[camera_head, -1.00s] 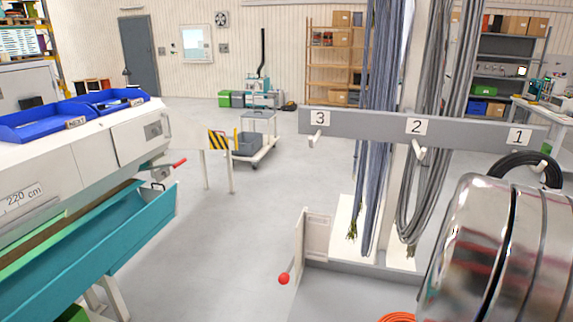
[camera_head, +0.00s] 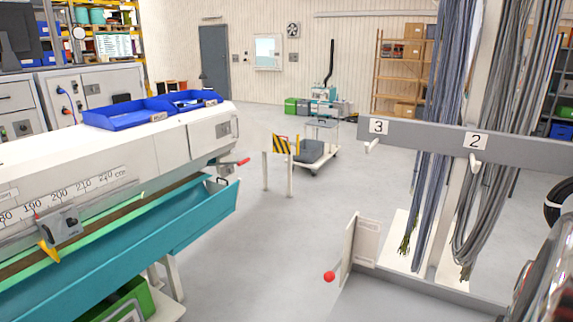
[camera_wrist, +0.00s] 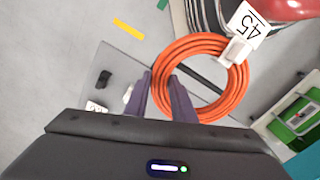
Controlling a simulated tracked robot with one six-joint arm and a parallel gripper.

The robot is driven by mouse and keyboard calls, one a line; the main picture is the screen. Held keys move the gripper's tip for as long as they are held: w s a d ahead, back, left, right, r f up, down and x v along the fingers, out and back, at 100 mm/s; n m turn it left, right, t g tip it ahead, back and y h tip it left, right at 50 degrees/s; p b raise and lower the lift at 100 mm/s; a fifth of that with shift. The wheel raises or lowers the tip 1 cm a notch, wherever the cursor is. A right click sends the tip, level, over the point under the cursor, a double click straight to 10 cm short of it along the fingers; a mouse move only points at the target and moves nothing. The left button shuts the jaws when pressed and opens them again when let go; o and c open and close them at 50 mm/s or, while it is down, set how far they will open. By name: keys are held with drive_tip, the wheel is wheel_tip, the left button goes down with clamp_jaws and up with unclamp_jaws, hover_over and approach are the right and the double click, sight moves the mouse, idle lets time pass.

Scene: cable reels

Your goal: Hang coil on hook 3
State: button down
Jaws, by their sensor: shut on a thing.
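In the wrist view my gripper (camera_wrist: 160,82) is shut on the orange coil (camera_wrist: 241,84), with its fingers at the near left part of the ring. In the head view, hook 3 (camera_head: 371,146) is a short pale peg on the grey rail (camera_head: 425,138), below the sign 3 (camera_head: 379,127). Nothing hangs on the visible part of hook 3. Neither my gripper nor the orange coil shows in the head view.
Hook 2 (camera_head: 475,161) is right of hook 3. Long grey cables (camera_head: 432,165) hang behind the rail. A black coil (camera_head: 558,200) is at the right edge. A panel with a red knob (camera_head: 329,276) stands below the rail. A teal trough (camera_head: 130,250) is at left; open floor lies between.

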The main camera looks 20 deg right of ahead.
drive_tip(key=w+a+f+n, duration=0.2)
drive_tip(key=w+a+n, duration=0.2)
drive_tip(key=w+a, duration=3.1)
drive_tip(key=shift+w+a, duration=0.35)
drive_tip(key=shift+w, duration=0.65)
drive_tip(key=shift+a+f, duration=0.1)
drive_tip(key=shift+f, duration=0.05)
